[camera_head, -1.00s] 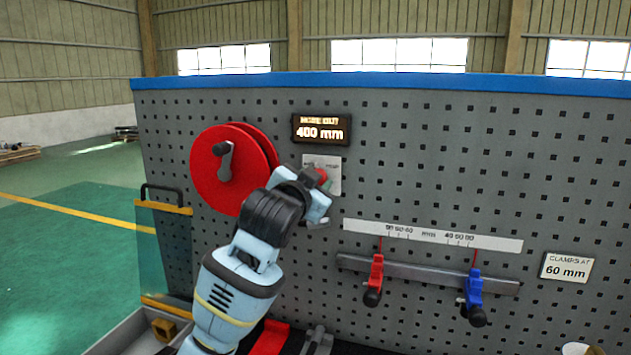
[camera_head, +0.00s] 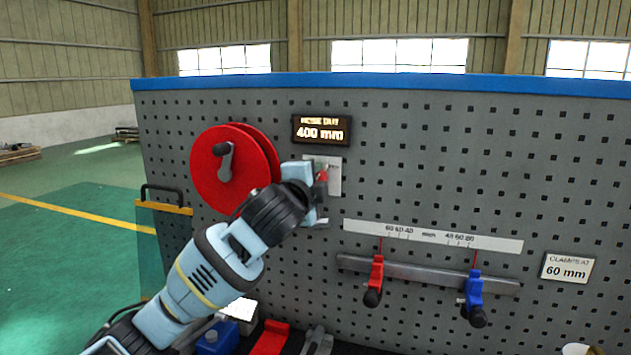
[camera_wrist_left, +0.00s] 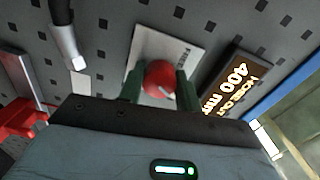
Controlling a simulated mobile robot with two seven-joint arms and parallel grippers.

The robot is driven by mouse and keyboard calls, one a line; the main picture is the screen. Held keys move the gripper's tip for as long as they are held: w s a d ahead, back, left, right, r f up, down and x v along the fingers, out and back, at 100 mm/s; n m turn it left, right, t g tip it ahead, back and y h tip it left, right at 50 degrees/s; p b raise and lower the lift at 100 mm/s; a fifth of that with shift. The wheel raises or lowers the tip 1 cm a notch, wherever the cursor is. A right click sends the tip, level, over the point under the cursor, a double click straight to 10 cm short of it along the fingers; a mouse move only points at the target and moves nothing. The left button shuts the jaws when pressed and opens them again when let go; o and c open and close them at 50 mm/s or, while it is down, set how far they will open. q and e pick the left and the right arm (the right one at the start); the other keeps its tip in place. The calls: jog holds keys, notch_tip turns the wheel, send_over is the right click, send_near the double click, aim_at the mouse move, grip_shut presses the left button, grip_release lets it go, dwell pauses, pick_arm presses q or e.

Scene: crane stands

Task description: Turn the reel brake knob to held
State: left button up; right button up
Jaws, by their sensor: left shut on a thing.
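The reel brake knob (camera_head: 322,176) is a small red knob on a pale label plate (camera_head: 335,178) right of the red reel (camera_head: 222,168). My left gripper (camera_head: 320,184) is at the plate and shut on the knob. In the left wrist view the round red knob (camera_wrist_left: 160,78) sits between the two green fingers of my left gripper (camera_wrist_left: 160,88). A pale mark shows on the knob's face. The plate's lettering is partly hidden by my gripper and too small to read fully. My right gripper is not in view.
A display (camera_head: 321,130) above the plate reads 400 mm. A red clamp (camera_head: 375,275) and a blue clamp (camera_head: 474,290) hang on a rail (camera_head: 425,274) to the lower right. The pegboard between is clear.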

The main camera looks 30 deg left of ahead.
pick_arm(q)
jog(key=shift+m, duration=1.3)
jog(key=o, duration=1)
jog(key=shift+s, duration=0.1)
jog(key=v, duration=0.7)
jog(key=shift+s+d, duration=0.15)
jog(key=shift+s, duration=0.15)
